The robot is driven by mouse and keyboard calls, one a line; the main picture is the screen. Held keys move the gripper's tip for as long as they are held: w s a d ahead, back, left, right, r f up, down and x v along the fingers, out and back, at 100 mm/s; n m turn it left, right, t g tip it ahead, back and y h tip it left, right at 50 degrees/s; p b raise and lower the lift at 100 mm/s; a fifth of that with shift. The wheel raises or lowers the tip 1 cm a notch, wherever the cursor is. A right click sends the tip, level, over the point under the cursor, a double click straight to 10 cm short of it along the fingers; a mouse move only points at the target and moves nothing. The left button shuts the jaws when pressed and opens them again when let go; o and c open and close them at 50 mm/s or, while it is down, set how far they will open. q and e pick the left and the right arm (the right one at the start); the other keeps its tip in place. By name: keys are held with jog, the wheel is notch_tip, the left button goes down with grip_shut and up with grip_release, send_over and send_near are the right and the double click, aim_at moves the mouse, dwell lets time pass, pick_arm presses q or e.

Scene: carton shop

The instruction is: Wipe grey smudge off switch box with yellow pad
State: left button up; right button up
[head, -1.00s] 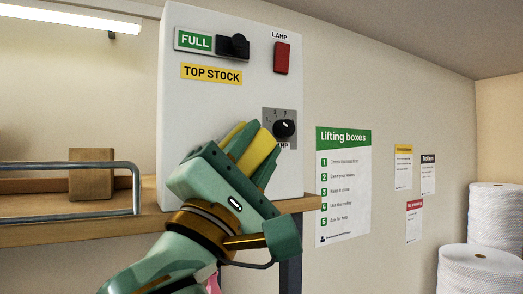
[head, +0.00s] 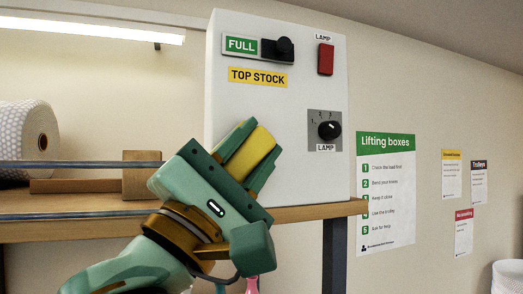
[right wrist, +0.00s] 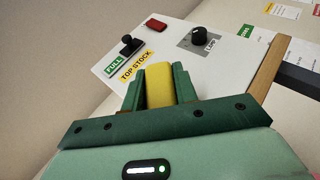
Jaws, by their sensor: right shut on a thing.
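The white switch box (head: 310,180) stands upright on a wooden shelf. It has a FULL slider (head: 284,48), a red LAMP switch (head: 325,59), a yellow TOP STOCK label and a rotary LAMP knob (head: 329,130) on a grey plate. My right gripper (head: 259,137) is shut on the yellow pad (head: 250,154), in front of the box's lower left. The pad (right wrist: 159,88) also shows between the fingers in the right wrist view, facing the box (right wrist: 225,72). I cannot tell whether it touches. No grey smudge is visible; the gripper hides part of the front. My left gripper is out of view.
The wooden shelf (head: 310,211) carries a wooden block (head: 141,178) and a white roll (head: 22,138) at left, behind a metal rail (head: 75,165). A Lifting boxes poster (head: 388,190) and smaller notices hang on the wall at right.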

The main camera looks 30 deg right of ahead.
jog(key=shift+s+a, duration=0.2)
jog(key=shift+s, duration=0.75)
jog(key=shift+s+a, duration=0.2)
jog(key=shift+s, duration=0.8)
jog(key=shift+s+a, duration=0.2)
jog(key=shift+s, duration=0.75)
jog(key=s, duration=0.3)
jog(key=shift+a+b, duration=0.3)
jog(key=shift+a, duration=0.1)
jog(key=shift+w, duration=0.1)
